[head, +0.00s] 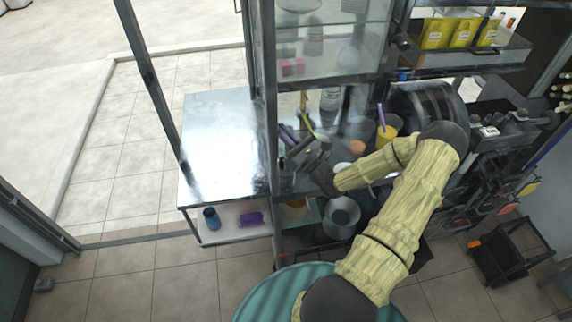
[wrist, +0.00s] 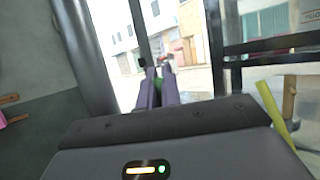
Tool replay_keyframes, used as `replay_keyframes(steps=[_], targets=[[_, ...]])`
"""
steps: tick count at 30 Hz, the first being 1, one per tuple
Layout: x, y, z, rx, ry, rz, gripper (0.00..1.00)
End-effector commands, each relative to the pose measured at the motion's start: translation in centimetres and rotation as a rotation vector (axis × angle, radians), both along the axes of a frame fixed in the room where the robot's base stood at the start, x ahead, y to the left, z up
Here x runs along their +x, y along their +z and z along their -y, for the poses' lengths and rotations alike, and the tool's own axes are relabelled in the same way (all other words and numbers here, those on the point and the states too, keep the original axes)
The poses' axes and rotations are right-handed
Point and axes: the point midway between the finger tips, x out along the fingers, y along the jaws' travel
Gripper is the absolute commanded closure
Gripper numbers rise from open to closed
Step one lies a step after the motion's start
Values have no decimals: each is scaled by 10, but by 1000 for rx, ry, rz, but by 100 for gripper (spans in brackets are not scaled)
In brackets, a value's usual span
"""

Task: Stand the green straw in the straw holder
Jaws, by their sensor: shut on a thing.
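My gripper (head: 284,130) is at the left of the cluttered counter, its purple-grey fingers pointing up and left. In the wrist view my gripper (wrist: 158,78) has its fingers close together, with a small green piece (wrist: 158,87) between them, which looks like the green straw. Most of it is hidden by the fingers, and I cannot make it out in the head view. A yellow cup (head: 386,136) with a purple straw (head: 381,115) standing in it is to the right, behind my forearm; it looks like the straw holder. My gripper is well apart from it.
A yellow-green stick (head: 308,123), also in the wrist view (wrist: 273,108), leans close beside my gripper. A metal post (head: 268,100) stands just left. A grey pot (head: 341,215) is below. The steel counter (head: 215,130) at left is bare.

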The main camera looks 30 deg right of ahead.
Motion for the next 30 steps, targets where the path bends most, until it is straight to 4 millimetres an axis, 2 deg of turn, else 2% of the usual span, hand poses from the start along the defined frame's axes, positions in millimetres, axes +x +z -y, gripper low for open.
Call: replay_keyframes(steps=[6,14,18,19,30], targets=[[0,-10,0,0,0,0,100],[0,-10,0,0,0,0,100],[0,-10,0,0,0,0,73],[0,-10,0,0,0,0,69],[0,-10,0,0,0,0,69]])
